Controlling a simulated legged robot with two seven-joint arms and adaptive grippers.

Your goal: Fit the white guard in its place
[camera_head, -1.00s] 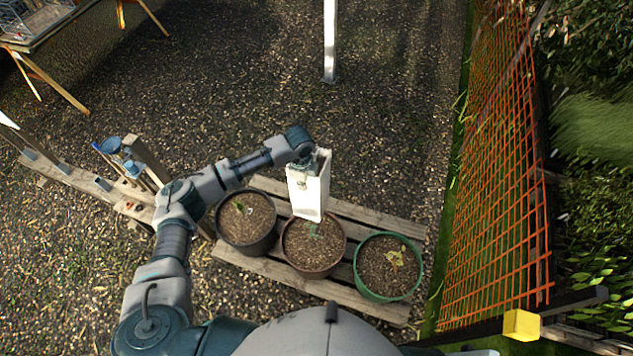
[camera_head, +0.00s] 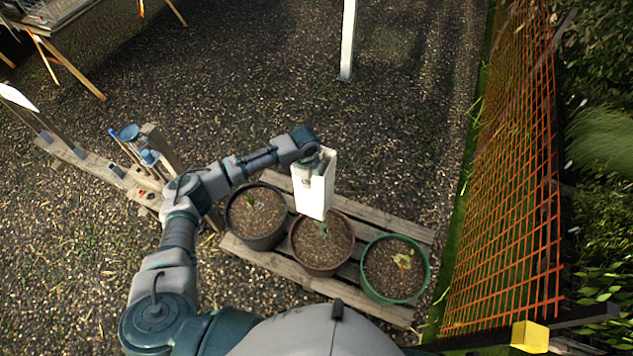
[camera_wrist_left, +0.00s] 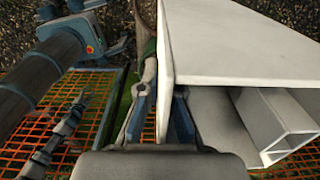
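The white guard (camera_head: 316,192) is a square, open-ended tube. It stands roughly upright over the back of the brown middle pot (camera_head: 350,236); I cannot tell its height above the soil. A small green seedling (camera_head: 323,229) shows just below its lower end. My left gripper (camera_head: 312,166) is at the guard's upper end. In the left wrist view its fingers (camera_wrist_left: 160,112) sit on both sides of one wall of the guard (camera_wrist_left: 235,45), shut on it. My right gripper is not in view.
A black pot (camera_head: 256,243) with a seedling and a green pot (camera_head: 428,268) with a yellowish plant flank the brown pot on a wooden pallet (camera_head: 392,222). A plank with tools (camera_head: 105,172) lies left. A white post (camera_head: 348,40) stands behind; orange mesh fence (camera_head: 505,190) is right.

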